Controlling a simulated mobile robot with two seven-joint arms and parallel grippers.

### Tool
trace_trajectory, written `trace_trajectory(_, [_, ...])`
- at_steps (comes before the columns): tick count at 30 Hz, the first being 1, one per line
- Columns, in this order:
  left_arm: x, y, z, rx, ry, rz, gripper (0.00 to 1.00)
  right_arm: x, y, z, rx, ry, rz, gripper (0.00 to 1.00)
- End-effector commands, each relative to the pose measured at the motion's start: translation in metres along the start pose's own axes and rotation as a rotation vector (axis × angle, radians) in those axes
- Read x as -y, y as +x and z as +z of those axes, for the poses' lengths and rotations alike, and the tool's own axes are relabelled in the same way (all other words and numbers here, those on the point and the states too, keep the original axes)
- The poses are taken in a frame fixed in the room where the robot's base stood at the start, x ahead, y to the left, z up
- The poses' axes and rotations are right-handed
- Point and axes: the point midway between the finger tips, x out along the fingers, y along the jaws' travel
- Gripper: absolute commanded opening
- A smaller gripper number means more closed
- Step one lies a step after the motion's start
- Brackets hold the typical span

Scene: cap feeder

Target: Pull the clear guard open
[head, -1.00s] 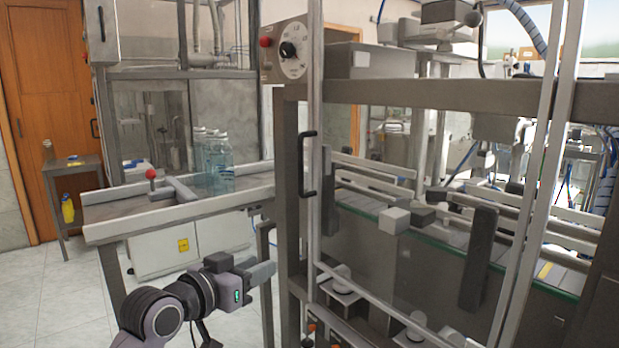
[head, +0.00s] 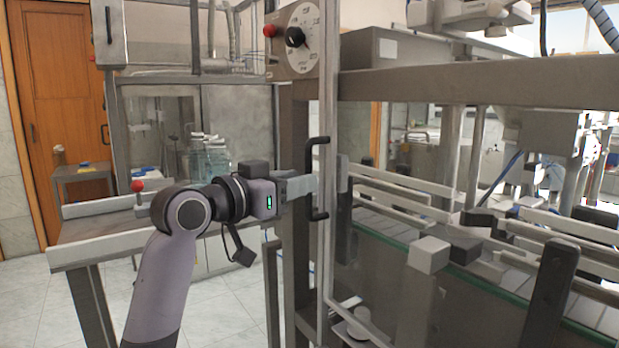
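The clear guard is a see-through panel in a light metal frame (head: 327,255) on the front of the machine. Its black C-shaped handle (head: 319,214) stands upright near the frame's left edge. My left gripper (head: 316,184) is at the handle's middle height, reaching in from the left. Its pale finger overlaps the grip bar and hides part of it. I cannot tell whether the fingers are closed on the bar or just around it. The guard looks shut, though this is hard to judge. My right gripper is not in view.
A control box with a dial (head: 297,38) and red button sits above the handle. A conveyor (head: 400,238) runs behind the guard. Floor shows at lower left.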

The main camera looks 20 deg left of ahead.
Motion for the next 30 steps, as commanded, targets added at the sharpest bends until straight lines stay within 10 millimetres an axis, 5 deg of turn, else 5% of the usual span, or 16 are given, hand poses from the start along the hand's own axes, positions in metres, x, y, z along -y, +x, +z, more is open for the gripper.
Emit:
trace_trajectory(9, [-0.001, 0.032, 0.0, 0.0, -0.001, 0.001, 0.34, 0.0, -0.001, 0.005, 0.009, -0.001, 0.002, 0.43])
trace_trajectory(20, [-0.001, 0.035, 0.001, 0.001, 0.001, 0.0, 0.34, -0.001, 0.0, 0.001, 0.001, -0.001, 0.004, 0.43])
trace_trajectory(23, [-0.001, 0.035, 0.001, 0.0, 0.0, 0.0, 0.02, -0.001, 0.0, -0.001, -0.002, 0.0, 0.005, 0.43])
trace_trajectory(30, [-0.001, 0.035, 0.001, 0.001, 0.0, 0.001, 0.0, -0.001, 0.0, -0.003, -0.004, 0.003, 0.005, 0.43])
